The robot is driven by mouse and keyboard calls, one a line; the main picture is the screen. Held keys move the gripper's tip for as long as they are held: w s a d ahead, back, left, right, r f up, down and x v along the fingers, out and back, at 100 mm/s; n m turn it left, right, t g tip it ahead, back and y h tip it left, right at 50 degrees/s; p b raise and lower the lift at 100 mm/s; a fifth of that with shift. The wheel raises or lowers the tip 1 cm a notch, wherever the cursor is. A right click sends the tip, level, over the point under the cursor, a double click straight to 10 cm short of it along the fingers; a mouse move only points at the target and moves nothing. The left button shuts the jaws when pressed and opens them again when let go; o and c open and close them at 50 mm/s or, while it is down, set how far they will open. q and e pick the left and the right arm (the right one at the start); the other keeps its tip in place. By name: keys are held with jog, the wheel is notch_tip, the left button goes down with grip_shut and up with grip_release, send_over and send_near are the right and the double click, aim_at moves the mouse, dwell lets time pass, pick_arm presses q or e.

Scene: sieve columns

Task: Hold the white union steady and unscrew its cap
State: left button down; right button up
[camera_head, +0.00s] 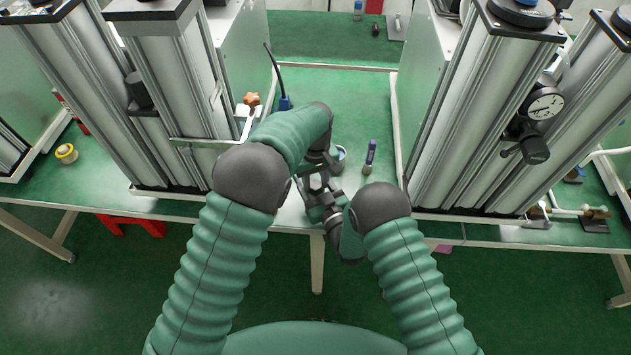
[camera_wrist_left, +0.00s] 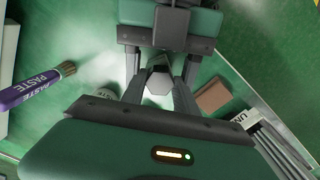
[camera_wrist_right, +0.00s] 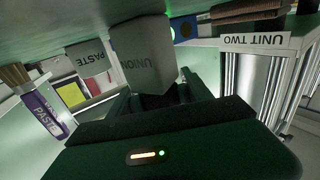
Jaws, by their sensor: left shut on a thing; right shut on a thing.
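The white union (camera_wrist_right: 145,55), a pale grey tapering body lettered UNION, stands out between the fingers of my right gripper (camera_wrist_right: 162,97) in the right wrist view. That gripper is shut on a dark part at the union's narrow end. In the left wrist view a pale six-sided end of the union (camera_wrist_left: 158,82) sits between the fingers of my left gripper (camera_wrist_left: 160,92), which is shut on it. In the head view, my left gripper (camera_head: 318,182) and right gripper (camera_head: 327,207) meet near the table's front edge; the union is mostly hidden there.
A brown block (camera_wrist_left: 213,97) lies nearby. Tall metal columns (camera_head: 180,100) and (camera_head: 480,110) flank the work area.

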aim_at(316, 184)
pick_arm(q)
jog(key=shift+n, duration=0.5)
jog(key=c, duration=0.9)
grip_release()
jog(key=shift+w+r, duration=0.1)
jog(key=shift+o, duration=0.2)
jog(key=shift+r, duration=1.95)
jog(key=shift+f, duration=0.2)
jog(key=shift+f+m, duration=0.1)
jog(key=shift+m, duration=1.7)
jog(key=m, duration=0.9)
jog(key=shift+m, duration=0.4)
jog(key=m, duration=0.4)
